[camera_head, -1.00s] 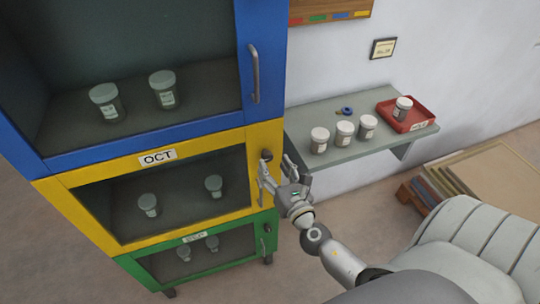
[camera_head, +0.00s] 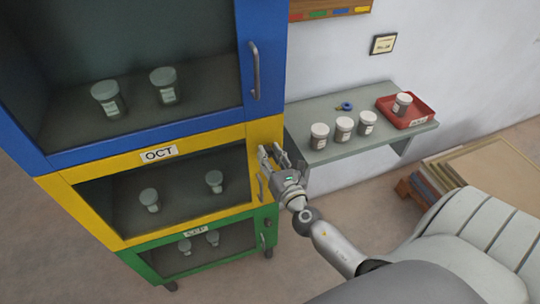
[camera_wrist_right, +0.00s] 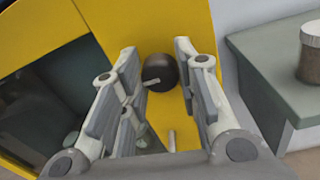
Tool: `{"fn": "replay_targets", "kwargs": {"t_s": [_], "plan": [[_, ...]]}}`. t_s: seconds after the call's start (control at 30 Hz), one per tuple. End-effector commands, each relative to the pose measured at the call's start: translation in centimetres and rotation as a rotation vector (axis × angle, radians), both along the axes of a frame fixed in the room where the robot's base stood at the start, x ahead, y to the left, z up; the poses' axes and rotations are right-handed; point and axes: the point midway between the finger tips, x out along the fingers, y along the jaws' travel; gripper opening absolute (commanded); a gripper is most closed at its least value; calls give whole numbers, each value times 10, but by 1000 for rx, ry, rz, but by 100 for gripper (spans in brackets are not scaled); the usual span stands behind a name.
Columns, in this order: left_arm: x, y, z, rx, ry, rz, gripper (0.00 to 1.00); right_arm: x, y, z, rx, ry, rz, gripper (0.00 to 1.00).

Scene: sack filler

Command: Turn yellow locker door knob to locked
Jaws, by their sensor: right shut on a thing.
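The yellow locker door (camera_head: 92,207) is the middle one of three stacked doors, with a window and an OCT label above it. Its dark round knob (camera_wrist_right: 160,71) shows in the right wrist view, with a small pale mark on its face toward the left. My right gripper (camera_head: 273,153) is at the door's right edge; in the right wrist view its fingers (camera_wrist_right: 158,62) are on either side of the knob, shut on it. My left gripper is not in view.
A blue locker (camera_head: 140,140) is above and a green one (camera_head: 150,262) below. A yellow door handle (camera_head: 262,188) is just under my right gripper. To the right is a grey shelf (camera_head: 330,110) with several jars and a red tray (camera_head: 417,122).

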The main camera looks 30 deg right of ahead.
Motion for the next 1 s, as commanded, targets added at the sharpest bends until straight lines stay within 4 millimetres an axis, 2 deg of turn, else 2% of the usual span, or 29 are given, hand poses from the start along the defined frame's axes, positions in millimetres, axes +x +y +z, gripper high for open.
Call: {"fn": "replay_targets", "kwargs": {"t_s": [0.27,0.47,1.0], "plan": [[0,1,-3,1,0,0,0,0,0,-1,21,-5,1,5],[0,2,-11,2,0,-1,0,0,0,-3,104,-25,1,5],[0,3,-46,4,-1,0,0,0,-1,-4,571,-139,0,5]]}}
